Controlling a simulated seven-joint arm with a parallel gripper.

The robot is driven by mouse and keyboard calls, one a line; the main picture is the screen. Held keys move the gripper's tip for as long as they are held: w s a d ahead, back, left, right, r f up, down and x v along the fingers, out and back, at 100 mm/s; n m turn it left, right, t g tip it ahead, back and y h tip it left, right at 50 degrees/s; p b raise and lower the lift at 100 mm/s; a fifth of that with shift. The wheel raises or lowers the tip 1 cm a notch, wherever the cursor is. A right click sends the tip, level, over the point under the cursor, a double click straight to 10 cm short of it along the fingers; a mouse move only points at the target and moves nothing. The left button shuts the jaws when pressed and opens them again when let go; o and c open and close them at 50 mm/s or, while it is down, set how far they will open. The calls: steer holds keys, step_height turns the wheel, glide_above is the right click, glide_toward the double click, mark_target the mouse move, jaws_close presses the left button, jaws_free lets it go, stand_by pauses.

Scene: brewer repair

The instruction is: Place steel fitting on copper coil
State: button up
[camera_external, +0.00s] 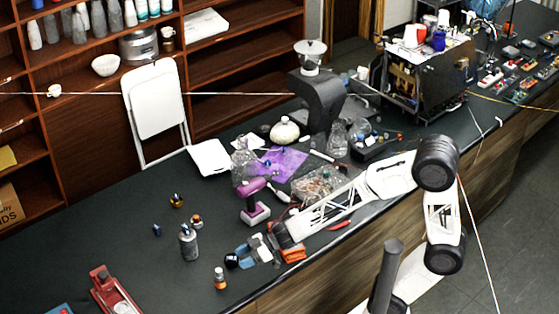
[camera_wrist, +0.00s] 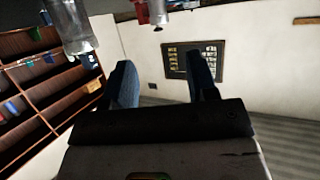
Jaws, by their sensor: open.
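My gripper (camera_external: 246,254) hangs low over the front part of the dark counter, its blue fingers spread. In the wrist view the two fingers (camera_wrist: 163,85) stand apart with nothing between them. I cannot clearly make out the steel fitting or the copper coil. Candidates left of my gripper in the external view are a small copper-and-dark piece (camera_external: 177,200) and a small reddish piece with a pale part (camera_external: 197,221). Both are too small to identify. A dark blue round item (camera_external: 231,261) lies beside the fingers.
A red tool (camera_external: 114,289) lies at the front left. The counter's left part has free room. A grey cylinder (camera_wrist: 72,27) shows in the wrist view.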

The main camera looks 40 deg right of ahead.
steer(key=shift+v, duration=1.3)
steer(key=w+d+r+m+t+h, duration=0.25)
steer(key=d+m+h, duration=0.2)
steer(key=d, duration=0.65)
steer(key=w+d+r+m+t+h, duration=0.2)
steer(key=w+d+r+m+h, duration=0.3)
steer(key=d, duration=0.6)
steer(key=s+d+m+g+h, duration=0.1)
steer(key=s+d+m+g, duration=0.1)
steer(key=s+d, duration=0.3)
steer(key=s+d+m+g+h, duration=0.2)
steer(key=s+d+g, duration=0.3)
steer(key=s, duration=0.8)
steer(key=shift+s+d+r, duration=0.15)
steer(key=shift+d, duration=0.3)
